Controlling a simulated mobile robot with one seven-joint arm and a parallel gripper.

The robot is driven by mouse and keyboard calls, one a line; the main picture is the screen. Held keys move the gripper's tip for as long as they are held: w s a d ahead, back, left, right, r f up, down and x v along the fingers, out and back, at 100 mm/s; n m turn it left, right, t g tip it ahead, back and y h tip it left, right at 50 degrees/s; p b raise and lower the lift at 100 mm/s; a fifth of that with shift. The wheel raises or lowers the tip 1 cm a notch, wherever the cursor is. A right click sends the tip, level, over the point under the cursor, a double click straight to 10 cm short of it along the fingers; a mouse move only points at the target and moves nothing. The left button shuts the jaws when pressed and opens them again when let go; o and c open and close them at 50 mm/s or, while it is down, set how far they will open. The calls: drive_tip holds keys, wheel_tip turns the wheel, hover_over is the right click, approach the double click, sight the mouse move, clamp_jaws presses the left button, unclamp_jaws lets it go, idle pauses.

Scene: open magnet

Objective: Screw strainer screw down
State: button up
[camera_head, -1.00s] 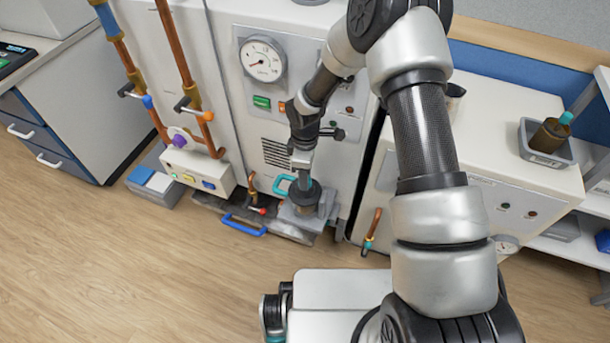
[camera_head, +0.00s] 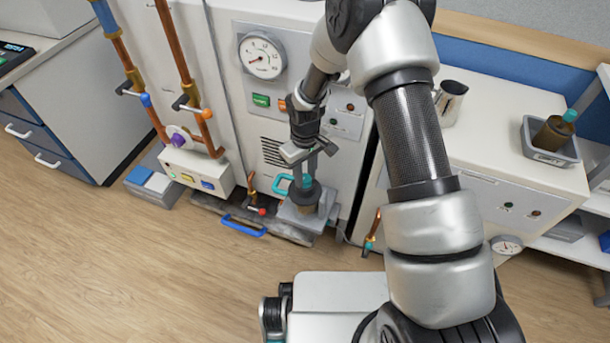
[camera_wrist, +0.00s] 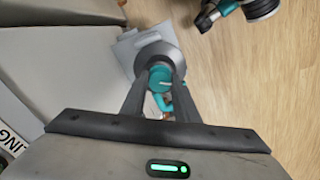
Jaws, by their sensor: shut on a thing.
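My gripper (camera_head: 306,172) points down at the strainer at the foot of the white machine. In the wrist view my gripper (camera_wrist: 160,92) has its two fingers closed on the teal screw (camera_wrist: 161,77), the strainer screw, which sits at the centre of a round dark grey cap (camera_wrist: 148,49). In the head view the dark cap (camera_head: 304,193) of the strainer rests on a grey block near the floor, with a little teal showing just above it between the fingers. A teal handle (camera_head: 282,184) sticks out to the left of it. The screw's lower part is hidden.
A pressure gauge (camera_head: 262,56) and a green switch are on the machine front. A blue handle (camera_head: 243,226) lies low to the left, beside a small red-knobbed valve. A copper pipe with a tap (camera_head: 371,232) stands to the right. The wooden floor in front is clear.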

drive_tip(key=m, duration=0.3)
drive_tip(key=shift+m, duration=0.4)
drive_tip(key=m, duration=0.3)
drive_tip(key=shift+m, duration=0.3)
drive_tip(key=m, duration=0.3)
drive_tip(key=shift+m, duration=0.3)
drive_tip(key=m, duration=0.3)
drive_tip(key=shift+m+p, duration=0.3)
drive_tip(key=shift+p, duration=0.1)
drive_tip(key=m+p, duration=0.1)
drive_tip(key=m, duration=0.2)
drive_tip(key=shift+m, duration=0.3)
drive_tip(key=m+p, duration=0.1)
drive_tip(key=m, duration=0.2)
drive_tip(key=shift+m, duration=0.4)
drive_tip(key=m+p, duration=0.2)
drive_tip(key=m, duration=0.2)
drive_tip(key=shift+m+p, duration=0.65)
drive_tip(key=shift+m, duration=1.15)
